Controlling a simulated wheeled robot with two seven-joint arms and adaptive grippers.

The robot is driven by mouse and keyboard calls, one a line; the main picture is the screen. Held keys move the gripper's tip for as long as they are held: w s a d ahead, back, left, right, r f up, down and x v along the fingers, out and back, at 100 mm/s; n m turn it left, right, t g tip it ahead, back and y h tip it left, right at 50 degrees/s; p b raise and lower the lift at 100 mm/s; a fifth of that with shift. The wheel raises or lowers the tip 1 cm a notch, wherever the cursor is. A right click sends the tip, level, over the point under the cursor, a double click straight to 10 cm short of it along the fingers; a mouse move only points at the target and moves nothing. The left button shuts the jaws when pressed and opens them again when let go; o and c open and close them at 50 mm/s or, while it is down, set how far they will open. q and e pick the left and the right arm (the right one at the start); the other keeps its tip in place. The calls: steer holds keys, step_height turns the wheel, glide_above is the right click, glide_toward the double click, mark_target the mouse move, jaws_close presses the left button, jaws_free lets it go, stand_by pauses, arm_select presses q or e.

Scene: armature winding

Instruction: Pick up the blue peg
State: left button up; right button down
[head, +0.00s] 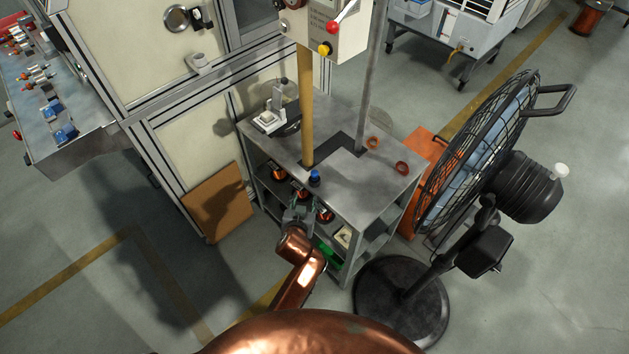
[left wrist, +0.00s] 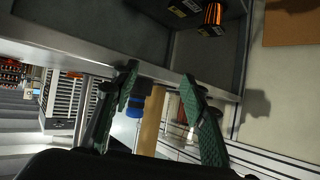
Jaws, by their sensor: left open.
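The blue peg (head: 315,178) stands upright near the front edge of the grey metal workbench (head: 345,185), just right of the foot of a yellow post (head: 306,120). In the left wrist view the blue peg (left wrist: 135,107) shows beyond my fingers, close to the left finger, with its dark part partly behind that finger. My left gripper (head: 299,212) is in front of the bench edge, on the near side of the peg. In the left wrist view my left gripper (left wrist: 160,80) is open, with its green-padded fingers spread. I see no contact with the peg. My right gripper is not in view.
Copper coils (head: 279,173) sit on the shelf below the bench top. Two small reddish rings (head: 402,168) lie at the bench's right. A grey pole rises from the bench. A large fan (head: 480,160) stands at right; a cabinet (head: 215,130) is at left.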

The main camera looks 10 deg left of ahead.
mark_target(314, 177)
arm_select(q)
step_height(314, 177, up, 6)
steer(key=w+d+t+b, duration=0.1)
steer(key=d+b, duration=0.1)
steer(key=shift+n, duration=0.4)
steer(key=x, duration=0.2)
steer(key=b+x, duration=0.1)
steer(key=x, duration=0.2)
steer(key=r+b+x, duration=0.1)
steer(key=x, duration=0.1)
steer(key=shift+w+d+f, duration=0.1)
steer(key=shift+w+d, duration=0.15)
steer(key=shift+w, duration=0.3)
steer(key=shift+t, duration=0.3)
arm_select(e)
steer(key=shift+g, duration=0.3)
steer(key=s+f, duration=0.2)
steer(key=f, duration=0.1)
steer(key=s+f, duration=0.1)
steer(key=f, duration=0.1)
arm_select(q)
steer(key=shift+c, duration=0.7)
jaws_close()
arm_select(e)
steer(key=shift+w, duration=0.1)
